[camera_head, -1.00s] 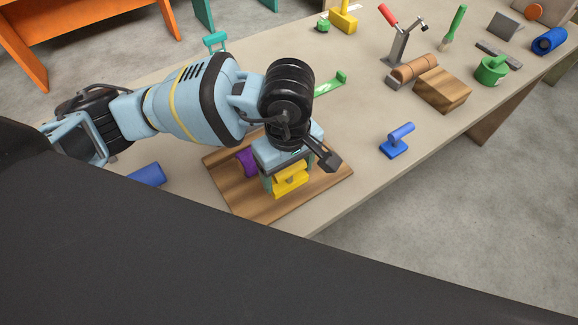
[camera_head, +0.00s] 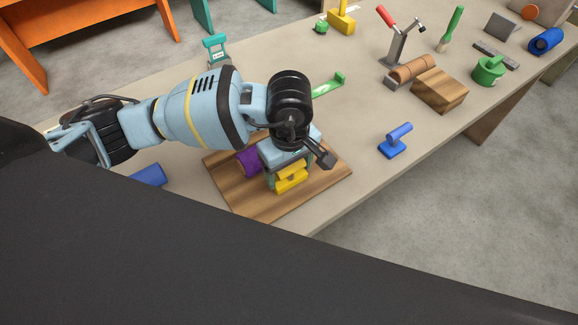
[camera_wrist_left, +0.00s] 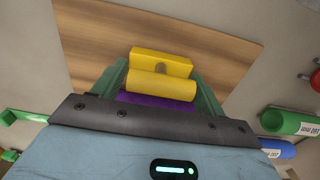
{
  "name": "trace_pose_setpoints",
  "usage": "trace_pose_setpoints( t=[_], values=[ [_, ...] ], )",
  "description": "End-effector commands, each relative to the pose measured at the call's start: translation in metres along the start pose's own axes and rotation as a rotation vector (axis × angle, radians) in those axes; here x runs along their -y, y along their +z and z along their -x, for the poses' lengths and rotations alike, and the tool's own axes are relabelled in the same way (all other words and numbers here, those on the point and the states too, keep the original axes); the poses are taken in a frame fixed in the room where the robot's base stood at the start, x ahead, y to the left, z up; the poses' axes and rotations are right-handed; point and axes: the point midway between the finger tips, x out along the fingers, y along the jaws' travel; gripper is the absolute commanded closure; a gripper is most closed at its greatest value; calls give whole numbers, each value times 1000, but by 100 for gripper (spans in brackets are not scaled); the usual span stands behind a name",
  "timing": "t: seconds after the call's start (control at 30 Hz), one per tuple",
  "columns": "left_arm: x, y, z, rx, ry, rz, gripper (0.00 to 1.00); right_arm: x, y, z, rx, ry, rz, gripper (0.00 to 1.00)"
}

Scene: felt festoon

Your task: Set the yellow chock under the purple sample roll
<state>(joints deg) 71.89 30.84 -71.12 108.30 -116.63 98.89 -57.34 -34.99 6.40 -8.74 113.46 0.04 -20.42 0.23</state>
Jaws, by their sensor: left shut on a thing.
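The yellow chock (camera_head: 291,182) is held between the teal fingers of my left gripper (camera_head: 287,176), over the wooden board. In the left wrist view the chock (camera_wrist_left: 162,62) shows a flat yellow part and a rounded bar, with the gripper's fingers (camera_wrist_left: 160,86) on either side of it. The purple sample roll (camera_head: 247,163) is on the board to the left of the gripper, partly hidden by it. In the left wrist view a purple strip of the roll (camera_wrist_left: 155,101) shows just behind the chock. I cannot tell whether chock and roll touch. My right gripper is not in view.
The wooden board (camera_head: 225,188) lies near the table's front edge. A blue roll (camera_head: 147,175) lies left of it, and a blue handled tool (camera_head: 396,141) stands to its right. A green piece (camera_head: 329,86) lies behind. A wooden block (camera_head: 440,91) and several tools stand farther right.

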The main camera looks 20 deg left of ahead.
Motion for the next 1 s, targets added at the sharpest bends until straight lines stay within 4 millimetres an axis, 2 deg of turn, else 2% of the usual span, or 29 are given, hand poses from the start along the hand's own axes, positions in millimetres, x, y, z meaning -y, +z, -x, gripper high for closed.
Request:
trace_pose_setpoints(
  t=[0.13, 0.17, 0.33, 0.6, 0.73, 0.87, 1.0],
  values=[
    [0, 0, -4, 1, -1, 0, 53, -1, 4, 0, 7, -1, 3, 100],
    [0, 0, -4, 1, -1, 0, 27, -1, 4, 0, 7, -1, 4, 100],
    [0, 0, -3, 0, 0, 0, 6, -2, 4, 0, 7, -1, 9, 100],
    [0, 0, -2, 0, 0, 0, 6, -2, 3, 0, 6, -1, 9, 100],
    [-1, 0, 6, -1, 2, 0, 6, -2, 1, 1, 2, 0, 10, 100],
    [-1, 0, 26, -1, 5, -2, 6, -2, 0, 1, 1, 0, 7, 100],
    [-1, 0, 55, -2, 5, -1, 6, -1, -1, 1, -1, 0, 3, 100]
  ],
)
